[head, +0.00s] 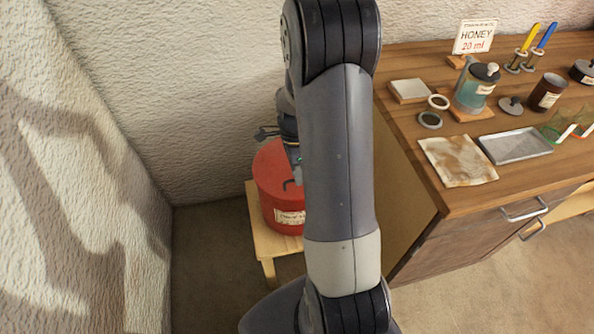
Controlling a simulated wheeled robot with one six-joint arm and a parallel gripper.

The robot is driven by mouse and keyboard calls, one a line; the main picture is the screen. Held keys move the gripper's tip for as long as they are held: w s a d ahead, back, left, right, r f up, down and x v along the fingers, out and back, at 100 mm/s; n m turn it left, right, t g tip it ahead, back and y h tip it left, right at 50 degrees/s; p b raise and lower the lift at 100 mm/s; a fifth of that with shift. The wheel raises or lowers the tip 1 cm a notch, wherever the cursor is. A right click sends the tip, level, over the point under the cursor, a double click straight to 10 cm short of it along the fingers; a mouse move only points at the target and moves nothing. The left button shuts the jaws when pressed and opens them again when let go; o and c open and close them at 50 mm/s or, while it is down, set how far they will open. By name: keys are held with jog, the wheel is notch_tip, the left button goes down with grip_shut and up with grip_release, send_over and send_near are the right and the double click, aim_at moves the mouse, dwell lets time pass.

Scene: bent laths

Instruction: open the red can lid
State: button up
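The red can (278,202) stands on a low wooden stool (265,241) in the corner, left of the wooden cabinet. It has a pale label on its front. My arm covers the right part of the can and lid. My gripper (293,165) is mostly hidden behind my arm, over the lid near the handle. I cannot tell whether its fingers are open or shut, or whether they touch the lid.
The wooden cabinet (455,208) stands close on the right. Its top holds a honey sign (475,37), a glass jar (472,92), a grey tray (516,146), a stained cloth (457,161) and several small items. Textured walls close in behind and left. Bare floor lies left of the stool.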

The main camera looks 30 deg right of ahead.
grip_shut()
dwell(0.3)
